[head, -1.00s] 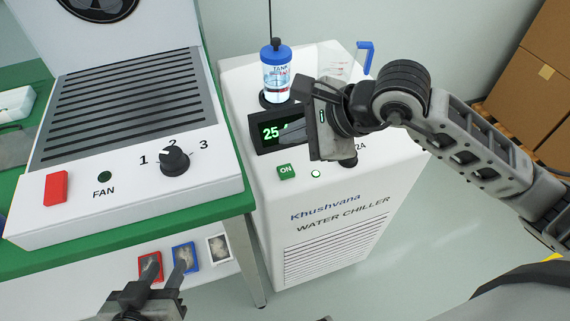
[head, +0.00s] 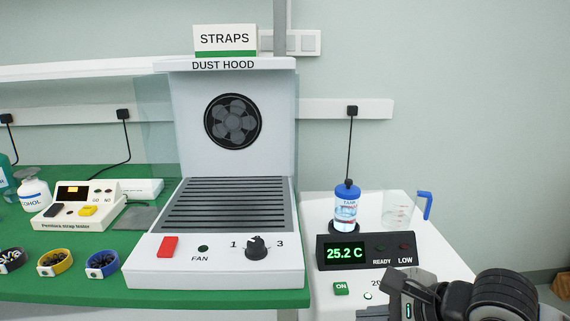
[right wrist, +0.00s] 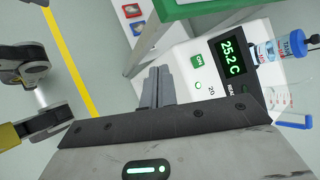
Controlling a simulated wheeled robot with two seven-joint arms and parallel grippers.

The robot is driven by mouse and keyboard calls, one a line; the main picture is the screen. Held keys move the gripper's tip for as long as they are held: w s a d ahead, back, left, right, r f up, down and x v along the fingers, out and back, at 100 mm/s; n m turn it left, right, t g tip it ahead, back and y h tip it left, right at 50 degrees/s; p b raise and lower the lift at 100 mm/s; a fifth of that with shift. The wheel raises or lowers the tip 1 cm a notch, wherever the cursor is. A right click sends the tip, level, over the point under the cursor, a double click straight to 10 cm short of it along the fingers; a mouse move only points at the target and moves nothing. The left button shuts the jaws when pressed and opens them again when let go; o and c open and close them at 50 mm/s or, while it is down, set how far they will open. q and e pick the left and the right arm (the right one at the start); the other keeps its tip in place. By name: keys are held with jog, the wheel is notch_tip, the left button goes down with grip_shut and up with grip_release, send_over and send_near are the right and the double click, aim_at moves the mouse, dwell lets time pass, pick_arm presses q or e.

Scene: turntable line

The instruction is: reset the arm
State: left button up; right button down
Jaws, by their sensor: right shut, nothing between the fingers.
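My right gripper (head: 375,312) is at the bottom of the head view, in front of the water chiller (head: 440,262); only part of it shows there. In the right wrist view its fingers (right wrist: 157,75) are together with nothing between them, near the chiller's front. The chiller's display (head: 345,253) reads 25.2 C, and its green ON button (head: 341,289) is left of the gripper. My left gripper is out of the head view.
A tank bottle (head: 347,208) and a clear jug with a blue handle (head: 400,210) stand on the chiller. The dust hood (head: 215,274) sits on the green bench (head: 90,288) to the left, beside a strap tester (head: 75,205). The wall behind is clear at right.

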jog(key=s+a+r+m+y+p, duration=0.2)
jog(key=s+a+r+m+y, duration=0.5)
jog(key=a+m+y, duration=0.4)
jog(key=w+d+f+m+t+h+p, duration=0.15)
jog(key=d+f+m+t+h, duration=0.35)
jog(key=m, duration=1.1)
jog(key=w+d+f+m+t+h, duration=0.3)
jog(key=d+f+m+t+h, duration=0.25)
jog(key=m, duration=0.95)
jog(key=s+d+f+m+g+h, duration=0.1)
jog(key=s+f+m+g+h, duration=0.2)
jog(key=s+f+m+g, duration=0.3)
notch_tip(320, 180, down, 5)
jog(key=s+m+p, duration=0.1)
jog(key=s+m, duration=0.1)
jog(key=m, duration=0.1)
jog(key=shift+s+m, duration=0.35)
jog(key=shift+m, duration=0.05)
